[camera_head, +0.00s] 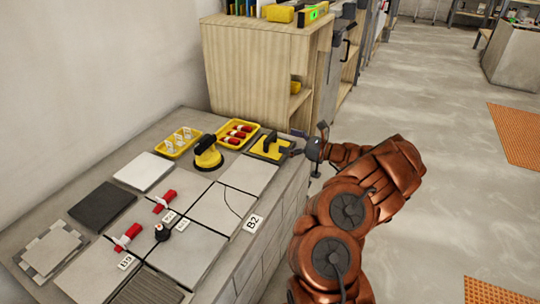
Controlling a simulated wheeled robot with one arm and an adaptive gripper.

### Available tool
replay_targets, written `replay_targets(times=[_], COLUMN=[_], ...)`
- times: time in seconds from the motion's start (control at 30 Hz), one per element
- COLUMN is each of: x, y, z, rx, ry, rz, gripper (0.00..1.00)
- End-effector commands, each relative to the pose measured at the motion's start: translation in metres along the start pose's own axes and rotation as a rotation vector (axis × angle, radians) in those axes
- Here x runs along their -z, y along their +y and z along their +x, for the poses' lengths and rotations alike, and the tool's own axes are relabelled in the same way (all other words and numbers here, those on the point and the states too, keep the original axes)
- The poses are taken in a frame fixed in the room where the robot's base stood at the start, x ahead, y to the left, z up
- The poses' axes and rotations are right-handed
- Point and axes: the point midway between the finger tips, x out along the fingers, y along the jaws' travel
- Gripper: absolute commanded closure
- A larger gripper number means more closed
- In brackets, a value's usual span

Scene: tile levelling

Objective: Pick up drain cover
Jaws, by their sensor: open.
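A dark grey ribbed plate (148,289), which looks like the drain cover, lies at the bench's front, partly cut off by the bottom picture edge. I cannot tell its identity for certain. My gripper (300,144) is open at the bench's back right corner, far from that plate. It is beside a yellow-and-black tool (269,147); I cannot tell whether they touch. Nothing shows held between the fingers.
The grey bench (255,262) carries pale tiles, a dark tile (102,206), red wedges (129,236), a small black knob (162,232), a yellow suction lifter (207,153) and yellow trays (235,133). A wooden shelf (250,75) stands behind. Floor at right is mostly clear.

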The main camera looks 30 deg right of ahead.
Motion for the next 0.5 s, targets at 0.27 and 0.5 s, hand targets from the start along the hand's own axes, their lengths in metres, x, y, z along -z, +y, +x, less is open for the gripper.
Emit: replay_targets(times=[0.27, 0.5], x=[0.011, 0.011], y=[-0.008, -0.008], z=[0.009, 0.025], rx=[0.024, 0.025], ry=[0.0, 0.002], rz=[0.014, 0.013], gripper=[0.0, 0.0])
